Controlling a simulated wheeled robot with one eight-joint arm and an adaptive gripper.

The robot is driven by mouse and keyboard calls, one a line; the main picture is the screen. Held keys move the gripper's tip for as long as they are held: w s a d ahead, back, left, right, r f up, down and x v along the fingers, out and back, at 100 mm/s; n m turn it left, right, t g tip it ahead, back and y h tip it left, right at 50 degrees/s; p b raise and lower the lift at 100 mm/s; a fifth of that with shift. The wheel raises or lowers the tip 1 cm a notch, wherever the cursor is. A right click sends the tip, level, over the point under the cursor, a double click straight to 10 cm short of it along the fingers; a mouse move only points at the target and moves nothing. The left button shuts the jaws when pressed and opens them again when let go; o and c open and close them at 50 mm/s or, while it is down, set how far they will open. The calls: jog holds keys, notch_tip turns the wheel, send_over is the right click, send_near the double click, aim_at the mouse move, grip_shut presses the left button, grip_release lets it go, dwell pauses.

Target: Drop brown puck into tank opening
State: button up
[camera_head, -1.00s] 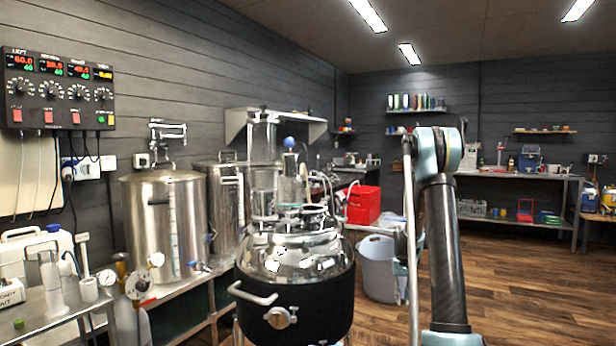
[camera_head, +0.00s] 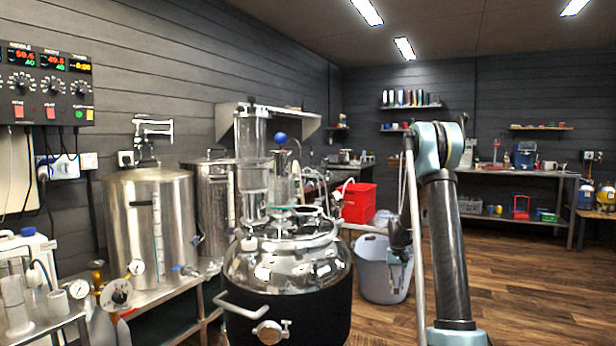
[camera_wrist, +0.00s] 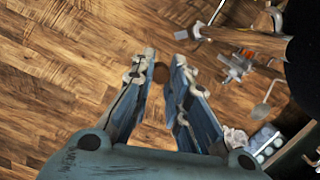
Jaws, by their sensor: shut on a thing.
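The tank (camera_head: 290,300) has a shiny steel dome and a black jacket and stands in the centre foreground of the head view. Fittings and a clear column crowd its top, and I cannot clearly make out its opening. My gripper (camera_wrist: 165,57) points down in the wrist view, with its fingers shut on a small dark brown puck (camera_wrist: 161,74), mostly hidden between them. In the head view my gripper (camera_head: 401,252) hangs right of the tank, apart from it, in front of the grey bin.
A grey bin (camera_head: 375,275) stands on the floor behind the tank's right side, with a red box (camera_head: 357,203) behind. Steel vessels (camera_head: 150,225) stand on a bench at left. Wooden floor (camera_head: 530,290) is clear at right.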

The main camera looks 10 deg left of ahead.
jog(key=w+a+r+m, duration=0.3)
jog(key=w+a+r, duration=0.1)
jog(key=a+r, duration=0.4)
jog(key=w+a+r+m, duration=0.3)
jog(key=w+a+r, duration=0.15)
jog(key=r, duration=0.45)
jog(key=s+a+r+m+y, duration=0.1)
jog(key=s+a+r+m, duration=0.15)
jog(key=a+r, duration=0.7)
jog(key=s+a+r+m+y, duration=0.1)
jog(key=a+r+m, duration=0.4)
jog(key=r, duration=0.8)
jog(key=s+a+r+t, duration=0.1)
jog(key=s+a+r, duration=0.3)
jog(key=s, duration=0.5)
jog(key=s+a+r, duration=0.3)
jog(key=s+a, duration=0.1)
jog(key=s, duration=0.4)
notch_tip(320, 180, down, 9)
jog(key=shift+d+m, duration=0.15)
jog(key=shift+m, duration=0.3)
jog(key=shift+r, duration=0.1)
jog(key=o, duration=0.7)
